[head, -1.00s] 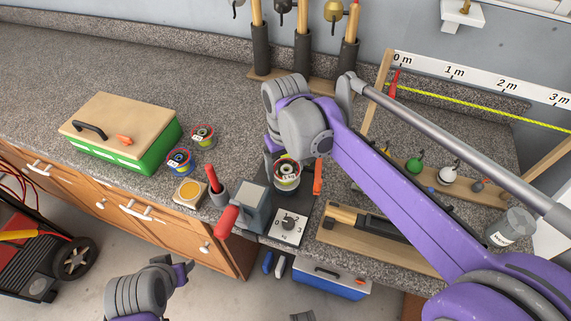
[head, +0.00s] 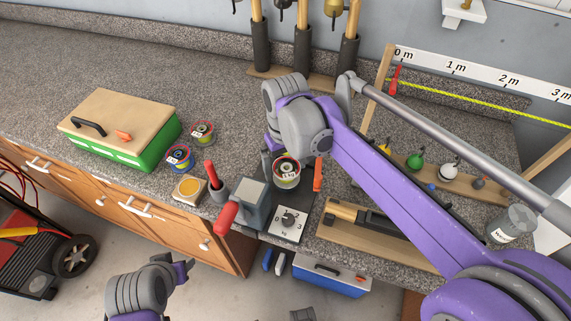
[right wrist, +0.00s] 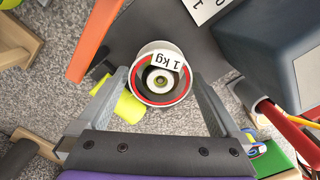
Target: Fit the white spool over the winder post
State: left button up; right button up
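The white spool (head: 286,172), with a red rim and a "1 kg" label, is upright above the winder's dark base plate (head: 304,205). In the right wrist view the spool (right wrist: 142,94) sits between the fingertips of my right gripper (right wrist: 160,82), which meet its sides. In the head view this gripper (head: 272,158) is partly hidden by its arm. The winder's grey block (head: 256,200) with a red handle is beside the spool. I cannot make out the post, nor whether the spool is around it. My left gripper (head: 186,270) is low at the left, apart from everything.
The back-left counter is clear.

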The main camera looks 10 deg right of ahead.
pick_arm(q)
jog(key=shift+w+r+p, duration=0.15)
jog(key=shift+r+p, duration=0.25)
jog(key=shift+r, duration=0.1)
pick_arm(e)
notch_tip(320, 180, up, 11)
jog(key=shift+f, duration=0.15)
dwell(0.4)
